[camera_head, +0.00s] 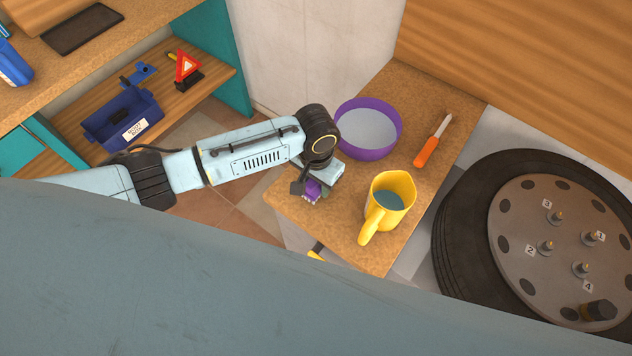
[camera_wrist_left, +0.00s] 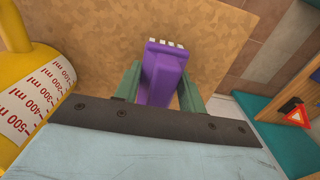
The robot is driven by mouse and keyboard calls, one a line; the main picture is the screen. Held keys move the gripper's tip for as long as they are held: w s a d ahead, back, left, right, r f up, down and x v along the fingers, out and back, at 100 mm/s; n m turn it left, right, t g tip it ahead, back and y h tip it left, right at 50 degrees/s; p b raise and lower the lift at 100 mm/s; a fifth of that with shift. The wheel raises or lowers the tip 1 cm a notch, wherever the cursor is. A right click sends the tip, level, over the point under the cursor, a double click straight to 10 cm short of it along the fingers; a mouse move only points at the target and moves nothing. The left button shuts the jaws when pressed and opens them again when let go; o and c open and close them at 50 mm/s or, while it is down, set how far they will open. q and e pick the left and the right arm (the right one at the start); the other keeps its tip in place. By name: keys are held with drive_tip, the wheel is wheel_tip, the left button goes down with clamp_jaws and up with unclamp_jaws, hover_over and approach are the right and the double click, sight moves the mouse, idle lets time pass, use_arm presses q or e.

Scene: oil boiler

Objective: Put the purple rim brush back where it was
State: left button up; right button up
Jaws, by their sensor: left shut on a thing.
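The purple rim brush (camera_head: 312,190) is held at the left edge of the cork-topped table (camera_head: 310,225). My left gripper (camera_head: 316,187) is shut on it. In the left wrist view the brush (camera_wrist_left: 160,78) sits between the two green fingers of the gripper (camera_wrist_left: 159,88), with pale bristle tufts at its far end over the tabletop. I cannot tell whether the brush touches the table. The arm hides part of the gripper in the head view. My right gripper is not in view.
A yellow measuring jug (camera_head: 391,193) with liquid stands right of the gripper, close by. A purple bowl (camera_head: 369,130) stands behind it, and an orange-handled screwdriver (camera_head: 432,140) lies farther right. A wheel (camera_head: 540,250) is beyond the table. A shelf holds a blue caddy (camera_head: 122,118) and warning triangle (camera_head: 187,66).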

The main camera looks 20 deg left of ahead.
use_arm(q)
drive_tip(key=shift+f, duration=0.25)
drive_tip(key=o, duration=0.9)
drive_tip(key=shift+f, duration=0.15)
drive_tip(key=shift+o, duration=0.2)
wheel_tip(320, 180, up, 12)
drive_tip(key=shift+r+p, duration=0.2)
drive_tip(key=shift+p, duration=0.75)
